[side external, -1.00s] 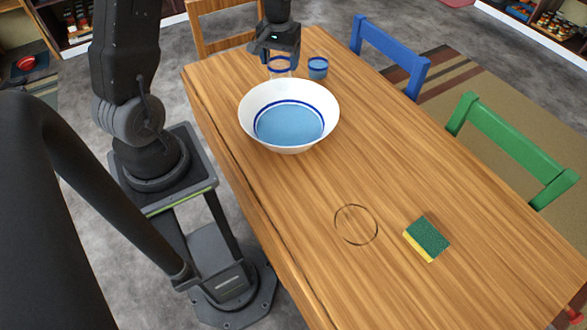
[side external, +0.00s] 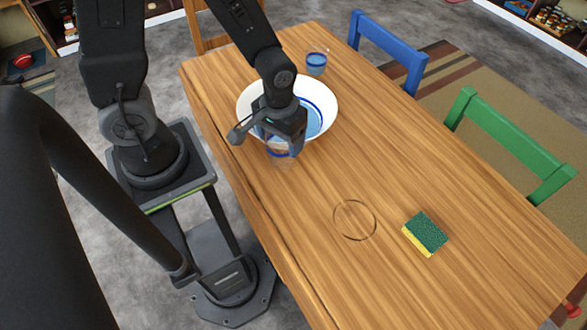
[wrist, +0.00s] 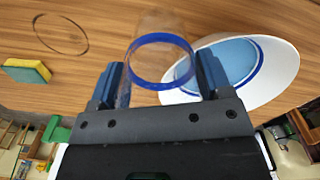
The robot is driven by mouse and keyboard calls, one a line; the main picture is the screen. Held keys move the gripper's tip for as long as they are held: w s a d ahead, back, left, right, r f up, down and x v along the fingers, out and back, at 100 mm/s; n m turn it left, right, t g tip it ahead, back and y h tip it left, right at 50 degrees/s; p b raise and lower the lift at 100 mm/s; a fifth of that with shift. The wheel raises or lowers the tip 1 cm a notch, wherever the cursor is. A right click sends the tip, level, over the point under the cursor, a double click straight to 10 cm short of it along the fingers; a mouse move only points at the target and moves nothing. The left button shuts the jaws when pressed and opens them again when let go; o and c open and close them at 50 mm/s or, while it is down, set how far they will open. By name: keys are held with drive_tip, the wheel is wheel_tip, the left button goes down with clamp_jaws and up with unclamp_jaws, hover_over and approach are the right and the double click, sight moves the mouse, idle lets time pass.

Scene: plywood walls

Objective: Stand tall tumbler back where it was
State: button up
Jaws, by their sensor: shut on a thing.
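The tall tumbler (wrist: 161,62) is clear glass with a blue rim band. My gripper (wrist: 160,85) is shut on it, one finger on each side near the rim. In the side view my gripper (side external: 283,135) holds the tumbler (side external: 281,155) in front of the white bowl's near edge, and the arm hides part of the bowl. Whether the tumbler's base touches the table cannot be told. A thin dark ring mark (side external: 355,220) lies on the bare table to the right and nearer; it also shows in the wrist view (wrist: 61,34).
The white bowl (side external: 328,100) with blue inside stands beside my gripper. A short blue-banded cup (side external: 316,64) stands behind it. A green and yellow sponge (side external: 425,234) lies right of the ring. The wooden table (side external: 440,170) is clear between the bowl and the ring.

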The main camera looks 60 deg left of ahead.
drive_tip(key=shift+w+d+f, duration=0.1)
drive_tip(key=shift+d+f, duration=0.6)
drive_tip(key=shift+f, duration=0.4)
drive_tip(key=shift+w+d+f, duration=0.1)
drive_tip(key=shift+d+f, duration=0.55)
drive_tip(key=shift+f, duration=0.4)
drive_tip(key=shift+w+d+f, duration=0.1)
drive_tip(key=shift+d+f, duration=0.6)
drive_tip(key=shift+f, duration=0.4)
drive_tip(key=shift+f, duration=0.15)
drive_tip(key=o, duration=1)
drive_tip(key=shift+o, duration=0.2)
